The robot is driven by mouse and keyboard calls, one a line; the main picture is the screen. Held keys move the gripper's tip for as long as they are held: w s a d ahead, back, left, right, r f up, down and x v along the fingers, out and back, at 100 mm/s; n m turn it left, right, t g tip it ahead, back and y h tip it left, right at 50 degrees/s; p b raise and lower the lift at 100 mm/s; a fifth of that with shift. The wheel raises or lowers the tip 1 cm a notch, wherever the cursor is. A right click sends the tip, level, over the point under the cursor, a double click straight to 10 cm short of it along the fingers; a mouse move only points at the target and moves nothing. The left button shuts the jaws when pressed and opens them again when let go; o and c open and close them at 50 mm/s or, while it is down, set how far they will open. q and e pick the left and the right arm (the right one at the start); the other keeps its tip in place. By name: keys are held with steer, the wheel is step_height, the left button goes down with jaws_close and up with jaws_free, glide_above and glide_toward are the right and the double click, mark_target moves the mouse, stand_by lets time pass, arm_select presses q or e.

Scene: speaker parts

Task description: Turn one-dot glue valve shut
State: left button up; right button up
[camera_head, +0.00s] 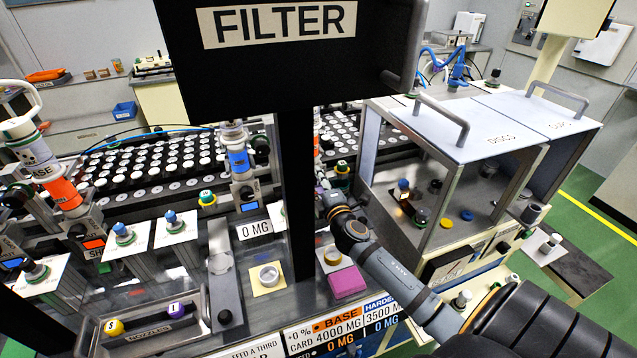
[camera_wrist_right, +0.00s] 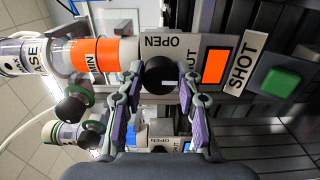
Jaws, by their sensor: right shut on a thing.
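My right gripper (camera_wrist_right: 163,72) is shut on a round black valve knob (camera_wrist_right: 158,76) in the right wrist view, one finger on each side. A short white mark shows on the knob. The grey valve plate (camera_wrist_right: 212,42) carries the words OPEN and SHUT and an orange square (camera_wrist_right: 215,66). An orange-banded bottle (camera_wrist_right: 92,55) joins the valve at the left. I cannot make out any dots on it. In the head view my right gripper (camera_head: 328,198) is partly hidden beside the black post. My left gripper is not in view.
The black FILTER panel (camera_head: 278,42) and its post block the middle of the head view. A pink block (camera_head: 346,282) and a nozzle tray (camera_head: 160,335) lie in front. A green button (camera_wrist_right: 281,83) is right of the valve.

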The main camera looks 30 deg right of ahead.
stand_by(0.3)
steer(key=o, duration=1.2)
steer(key=shift+c, duration=0.2)
steer(key=shift+s, duration=0.1)
steer(key=v, duration=1.2)
steer(key=shift+d+f, duration=0.1)
steer(key=shift+f, duration=0.05)
